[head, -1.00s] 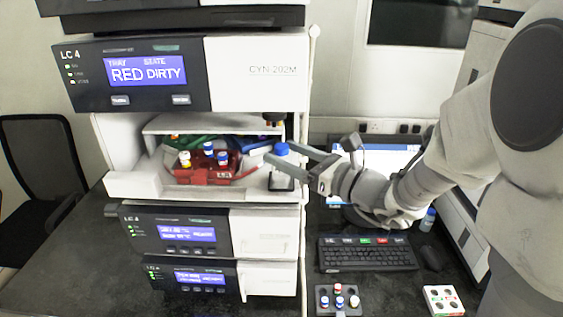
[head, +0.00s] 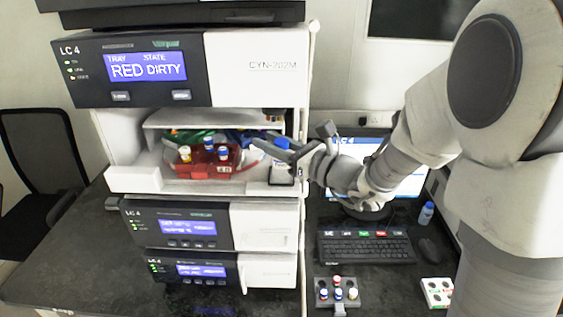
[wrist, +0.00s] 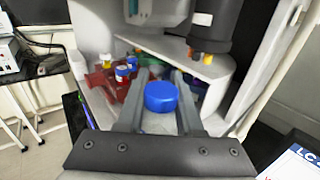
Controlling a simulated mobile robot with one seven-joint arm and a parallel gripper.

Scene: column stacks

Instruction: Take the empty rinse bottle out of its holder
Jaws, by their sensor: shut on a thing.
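The rinse bottle (head: 281,172) is a white or clear bottle with a blue cap, at the right end of the open bay of the instrument stack. Its blue cap (wrist: 161,97) lies between my gripper's fingers in the wrist view. My gripper (head: 274,153) is shut on the bottle near its top, reaching in from the right. The bottle looks upright. Its lower part and the holder are hard to make out, so I cannot tell whether the bottle's base is clear of it.
A red tray (head: 209,170) with several capped vials stands left of the bottle. A dark cylinder (wrist: 215,25) hangs above and right of the bottle in the wrist view. A keyboard (head: 367,247), a grey vial rack (head: 323,303) and a white rack (head: 437,292) lie on the bench.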

